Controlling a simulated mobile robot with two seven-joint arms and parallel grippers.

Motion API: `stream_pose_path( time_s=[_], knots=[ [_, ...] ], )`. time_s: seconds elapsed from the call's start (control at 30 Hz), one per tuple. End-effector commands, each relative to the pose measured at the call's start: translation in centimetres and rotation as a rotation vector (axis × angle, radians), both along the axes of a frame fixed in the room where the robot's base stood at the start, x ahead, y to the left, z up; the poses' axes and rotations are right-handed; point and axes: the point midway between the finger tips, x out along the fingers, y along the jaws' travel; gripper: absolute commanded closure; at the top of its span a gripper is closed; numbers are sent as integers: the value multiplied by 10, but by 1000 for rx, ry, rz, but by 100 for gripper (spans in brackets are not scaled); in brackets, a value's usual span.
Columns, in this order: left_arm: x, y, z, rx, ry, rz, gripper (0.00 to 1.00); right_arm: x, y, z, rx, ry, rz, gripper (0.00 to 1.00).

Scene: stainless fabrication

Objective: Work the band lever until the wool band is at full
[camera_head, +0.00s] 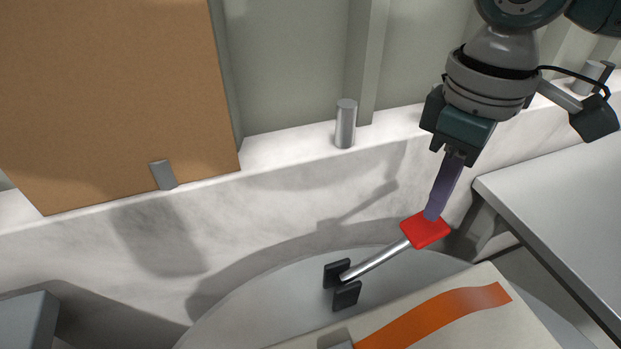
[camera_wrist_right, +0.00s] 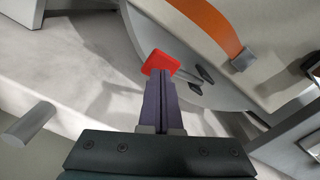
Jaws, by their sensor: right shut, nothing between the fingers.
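The band lever is a thin metal rod (camera_head: 375,262) with a square red handle (camera_head: 425,230). Its lower end sits between two black brackets (camera_head: 347,296) on a round grey surface. The rod slants up to the right. My right gripper (camera_head: 432,214) is shut, its fingertips at the red handle, nothing between them. In the right wrist view the red handle (camera_wrist_right: 160,62) shows just beyond the fingertips (camera_wrist_right: 158,74); I cannot tell whether they touch. A curved orange band (camera_head: 440,312) lies on a beige panel, with a grey block (camera_wrist_right: 243,60) at one end. My left gripper is out of view.
A pale marble ledge (camera_head: 285,152) runs behind the lever, with a metal post (camera_head: 346,124) on it. A brown board (camera_head: 110,90) stands at the back left. A grey table (camera_head: 570,215) is at the right. Space left of the lever looks clear.

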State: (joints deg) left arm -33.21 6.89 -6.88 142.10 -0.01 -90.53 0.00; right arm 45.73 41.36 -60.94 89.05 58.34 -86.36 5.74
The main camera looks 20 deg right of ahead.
Motion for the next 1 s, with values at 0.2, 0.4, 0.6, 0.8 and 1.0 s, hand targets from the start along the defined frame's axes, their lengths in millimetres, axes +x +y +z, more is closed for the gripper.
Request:
stream_pose_path(
  time_s=[0.2,0.4,0.6,0.8,1.0],
  knots=[
    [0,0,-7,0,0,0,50,0,0,-12,0,0,0,100],
    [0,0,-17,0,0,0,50,-1,0,-31,1,3,0,100],
    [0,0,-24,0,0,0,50,0,1,-44,1,0,0,100],
    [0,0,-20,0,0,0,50,-1,1,-46,3,2,1,100],
    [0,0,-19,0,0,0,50,-1,2,-49,5,1,2,100]
  ],
)
